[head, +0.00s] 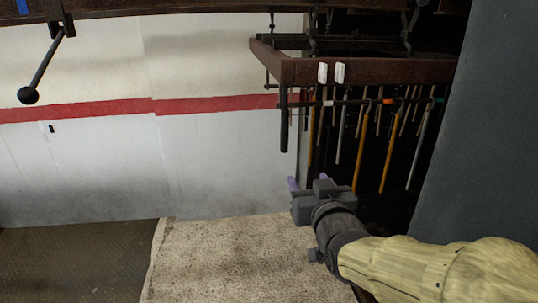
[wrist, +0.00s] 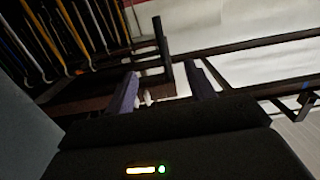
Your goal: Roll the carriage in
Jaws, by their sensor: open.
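The carriage (head: 375,71) is a dark brown frame hung from an overhead rail (head: 160,11) by black hangers. It stands at the upper right in the head view, partly within a dark bay. A black vertical handle (head: 284,120) hangs at its left end, and two white tags sit on its front beam. My gripper (head: 308,182) is open and empty, below and a little right of the handle in the picture. In the wrist view, the handle (wrist: 163,48) shows beyond the gap between my purple fingers (wrist: 163,88), apart from them.
A black lever with a ball knob (head: 28,95) hangs at the upper left. Several rods with orange or grey shafts (head: 388,150) hang under the carriage. A dark grey panel (head: 480,130) stands at the right. The white wall (head: 130,165) with a red stripe is clear.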

